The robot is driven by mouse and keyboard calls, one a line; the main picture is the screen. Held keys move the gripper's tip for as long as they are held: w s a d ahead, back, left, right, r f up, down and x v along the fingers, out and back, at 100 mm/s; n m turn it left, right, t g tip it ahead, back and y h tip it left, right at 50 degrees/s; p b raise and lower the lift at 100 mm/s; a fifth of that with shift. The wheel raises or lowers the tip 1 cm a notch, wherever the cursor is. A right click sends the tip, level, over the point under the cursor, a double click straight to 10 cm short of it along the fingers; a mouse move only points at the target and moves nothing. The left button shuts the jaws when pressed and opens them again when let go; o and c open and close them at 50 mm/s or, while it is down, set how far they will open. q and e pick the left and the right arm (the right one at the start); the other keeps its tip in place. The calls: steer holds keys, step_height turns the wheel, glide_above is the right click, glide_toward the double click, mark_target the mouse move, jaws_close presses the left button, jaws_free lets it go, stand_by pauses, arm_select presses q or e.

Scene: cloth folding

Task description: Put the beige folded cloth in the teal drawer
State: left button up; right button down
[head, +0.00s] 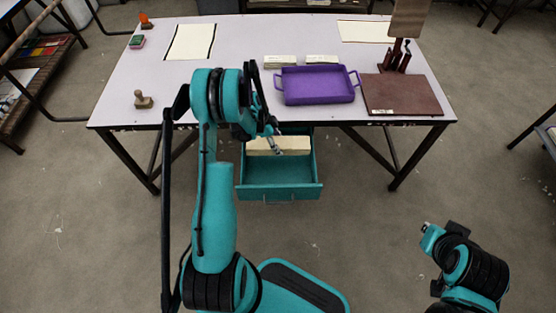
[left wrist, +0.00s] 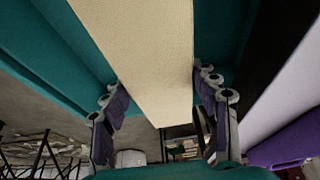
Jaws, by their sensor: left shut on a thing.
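The teal drawer (head: 280,193) is pulled open under the table's front edge. The beige folded cloth (head: 292,143) is at the drawer's back part, just below the table edge; in the left wrist view the cloth (left wrist: 150,60) runs between the fingers, with teal drawer walls (left wrist: 40,60) beside it. My left gripper (head: 272,142) is shut on the cloth, with a finger on each side of it in the left wrist view (left wrist: 160,115). The head view does not show whether the cloth touches the drawer floor.
The floor in front of the drawer is clear at right.

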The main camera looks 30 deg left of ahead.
arm_select(q)
step_height(320, 180, down, 9)
steer(key=b, duration=0.3)
steer(key=shift+r, duration=0.1)
steer(key=o, duration=1.3)
